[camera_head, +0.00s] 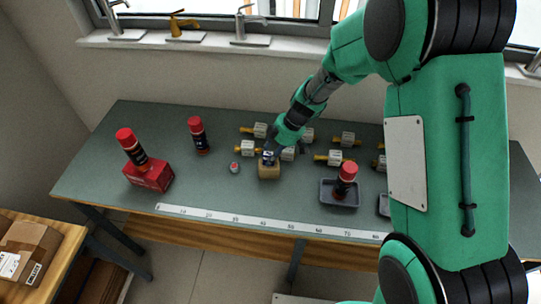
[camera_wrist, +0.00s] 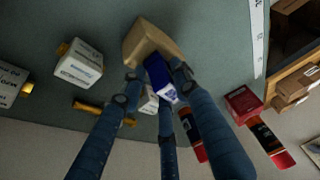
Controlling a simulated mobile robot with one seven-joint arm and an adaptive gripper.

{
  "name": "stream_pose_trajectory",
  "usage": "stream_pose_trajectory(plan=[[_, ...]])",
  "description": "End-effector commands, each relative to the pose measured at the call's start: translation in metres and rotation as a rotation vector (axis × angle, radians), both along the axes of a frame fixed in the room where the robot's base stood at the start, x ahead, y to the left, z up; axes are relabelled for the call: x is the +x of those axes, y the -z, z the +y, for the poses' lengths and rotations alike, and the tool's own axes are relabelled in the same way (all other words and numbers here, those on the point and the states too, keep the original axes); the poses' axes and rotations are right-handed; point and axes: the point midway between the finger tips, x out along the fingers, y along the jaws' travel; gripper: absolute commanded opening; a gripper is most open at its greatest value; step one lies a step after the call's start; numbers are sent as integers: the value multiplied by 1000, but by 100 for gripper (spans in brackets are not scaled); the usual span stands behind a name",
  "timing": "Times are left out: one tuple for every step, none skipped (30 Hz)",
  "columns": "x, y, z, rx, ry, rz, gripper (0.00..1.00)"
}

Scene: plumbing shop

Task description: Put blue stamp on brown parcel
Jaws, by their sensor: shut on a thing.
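The brown parcel (camera_head: 269,171) is a small box on the green bench, near the middle. It also shows in the wrist view (camera_wrist: 146,40). The blue stamp (camera_wrist: 157,70), a small blue block with a white mark, is between my gripper's fingers and overlaps the parcel in the wrist view. In the head view the stamp (camera_head: 268,157) shows at the parcel's top edge. My gripper (camera_wrist: 156,82) is shut on the stamp and points down from above. I cannot tell whether the stamp touches the parcel. The fingers hide part of the stamp.
White boxes with brass fittings (camera_head: 335,158) stand behind and right. A red-capped can stands in a grey tray (camera_head: 328,200); another can (camera_head: 198,134) stands left. A red box (camera_head: 158,178) bears a can. A small red-topped item (camera_head: 234,168) is close left. A ruler strip (camera_head: 250,218) lines the front.

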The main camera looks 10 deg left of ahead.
Motion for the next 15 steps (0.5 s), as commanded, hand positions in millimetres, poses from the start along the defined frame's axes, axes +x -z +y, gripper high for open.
stream_pose_trajectory(plan=[[0, 0, 0, 0, 0, -1, 5], [0, -1, 0, 0, 0, -1, 5], [0, -1, 0, 0, 0, -1, 5], [0, -1, 0, 0, 0, -1, 5], [0, -1, 0, 0, 0, -1, 5], [0, -1, 0, 0, 0, 0, 5], [0, 0, 0, 0, 0, 0, 5], [0, 0, 0, 0, 0, -1, 5], [0, 1, 0, 0, 0, -1, 5], [0, 1, 0, 0, 0, -1, 5], [0, 2, 0, 0, 0, -1, 5], [0, 3, 0, 0, 0, -1, 5], [0, 3, 0, 0, 0, -1, 5], [0, 3, 0, 0, 0, 0, 33], [0, 2, 0, 0, 0, 0, 41]])
